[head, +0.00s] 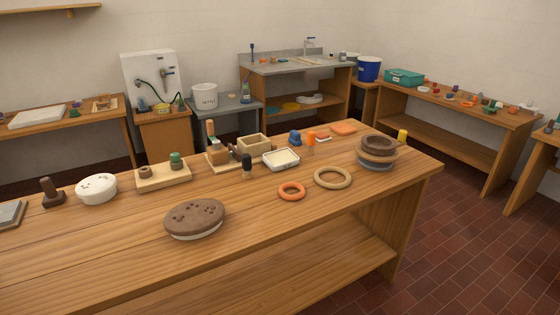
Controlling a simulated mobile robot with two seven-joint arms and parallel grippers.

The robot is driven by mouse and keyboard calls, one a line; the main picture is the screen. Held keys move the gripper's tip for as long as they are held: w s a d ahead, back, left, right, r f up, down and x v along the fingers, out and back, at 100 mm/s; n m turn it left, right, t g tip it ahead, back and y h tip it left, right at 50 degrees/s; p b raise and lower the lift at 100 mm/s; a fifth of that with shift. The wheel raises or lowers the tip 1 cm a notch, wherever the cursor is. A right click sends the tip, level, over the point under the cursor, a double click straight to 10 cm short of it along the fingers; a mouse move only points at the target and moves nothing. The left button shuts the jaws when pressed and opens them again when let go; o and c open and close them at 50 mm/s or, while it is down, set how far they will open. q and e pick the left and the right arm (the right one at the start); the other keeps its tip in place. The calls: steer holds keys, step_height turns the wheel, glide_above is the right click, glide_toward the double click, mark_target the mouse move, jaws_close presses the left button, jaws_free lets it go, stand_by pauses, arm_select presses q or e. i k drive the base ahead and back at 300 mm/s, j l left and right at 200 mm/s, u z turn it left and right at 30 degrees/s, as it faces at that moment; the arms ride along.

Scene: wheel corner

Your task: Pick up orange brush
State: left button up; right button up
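A small upright orange object (311,139), the likeliest orange brush, stands towards the back of the wooden table, right of centre. It is too small to make out bristles. A blue object (295,138) is close on its left, and a small red-and-white item is just to its right. A flat orange piece (343,128) lies farther right and back. Neither of my grippers shows in the head view.
The wooden table (110,245) also bears an orange ring (291,191), a tan ring (333,178), a white tray (281,159), a dark upright tool (246,167), a brown spotted disc (195,218) and stacked discs (377,148). Its front right surface is clear. Tiled floor lies open to the right.

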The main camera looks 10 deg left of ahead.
mark_target(310, 139)
steer(key=i+l, duration=0.25)
steer(key=l, duration=0.15)
steer(key=i+l+u, duration=0.1)
steer(key=i+l, duration=0.15)
steer(key=l, duration=0.15)
steer(key=i+l, duration=0.25)
steer(key=l, duration=0.2)
steer(key=i+l, duration=0.25)
steer(key=l, duration=0.15)
steer(key=u, duration=0.05)
